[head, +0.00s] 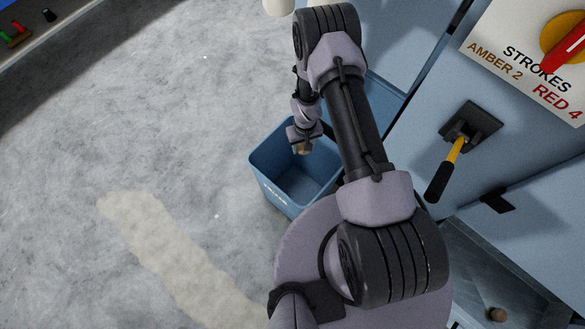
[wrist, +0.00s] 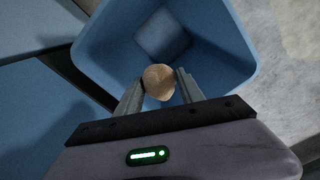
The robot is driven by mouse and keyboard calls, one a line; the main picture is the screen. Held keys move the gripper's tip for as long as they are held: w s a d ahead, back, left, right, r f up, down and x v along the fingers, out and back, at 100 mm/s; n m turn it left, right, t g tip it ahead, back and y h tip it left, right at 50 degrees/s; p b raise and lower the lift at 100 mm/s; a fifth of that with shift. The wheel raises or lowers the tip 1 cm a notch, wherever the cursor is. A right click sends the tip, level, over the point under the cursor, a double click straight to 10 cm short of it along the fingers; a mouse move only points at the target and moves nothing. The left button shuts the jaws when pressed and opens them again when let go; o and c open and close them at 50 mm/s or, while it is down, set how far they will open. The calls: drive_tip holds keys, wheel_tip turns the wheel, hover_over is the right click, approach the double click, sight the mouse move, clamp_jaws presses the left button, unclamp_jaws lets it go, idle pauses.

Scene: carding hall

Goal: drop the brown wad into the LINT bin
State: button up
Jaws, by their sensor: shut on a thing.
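The brown wad (wrist: 159,82) is a small rounded tan lump between my two fingertips in the wrist view. My gripper (wrist: 160,88) is shut on it. In the head view my gripper (head: 302,148) hangs over the blue bin, and a bit of the wad shows below it. The blue bin (head: 278,192) stands open on the floor. Its front lettering is too small and slanted to read surely. In the wrist view the bin (wrist: 236,50) lies beneath the wad, and the part of its inside that shows looks empty.
A blue machine cabinet stands right of the bin, with a yellow-and-black lever (head: 445,170) and a sign (head: 520,60) reading STROKES, AMBER 2, RED 4. A small brown lump (head: 497,314) lies in a grey recess at lower right. Pale fluff (head: 170,250) streaks the open floor at left.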

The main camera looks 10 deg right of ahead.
drive_tip(key=f+b, duration=0.3)
drive_tip(key=f, duration=0.3)
drive_tip(key=shift+s+b, duration=0.2)
drive_tip(key=shift+b, duration=0.15)
drive_tip(key=shift+r, duration=0.1)
drive_tip(key=o, duration=1.4)
wheel_tip(320, 180, up, 18)
drive_tip(key=p, duration=0.6)
drive_tip(key=shift+f, duration=0.25)
drive_tip(key=shift+s+f, duration=0.1)
